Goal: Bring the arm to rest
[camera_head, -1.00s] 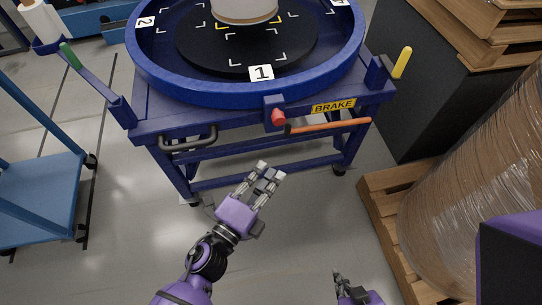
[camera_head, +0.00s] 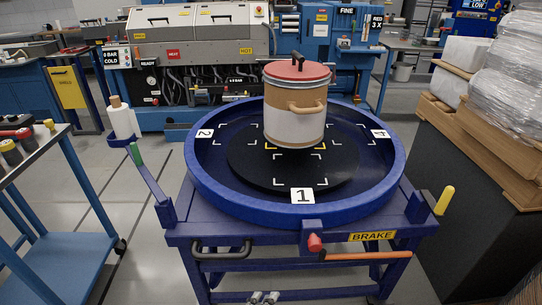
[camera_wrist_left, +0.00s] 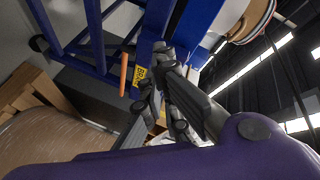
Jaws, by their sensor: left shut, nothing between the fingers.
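My left gripper (camera_head: 263,297) shows only as two fingertips at the bottom edge of the head view, in front of the blue turntable stand (camera_head: 275,246). Its fingers are shut with nothing held. In the left wrist view the gripper's dark fingers (camera_wrist_left: 165,75) point up toward the blue stand frame (camera_wrist_left: 100,40), apart from anything as far as I can tell. The rest of the left arm is out of the head view. My right gripper is not in view.
A white and tan drum with a red lid (camera_head: 295,112) stands on the turntable's black disc. A blue cart (camera_head: 45,255) is at left. Wrapped goods (camera_head: 510,60) on a dark block (camera_head: 480,190) are at right. Machines (camera_head: 195,60) line the back.

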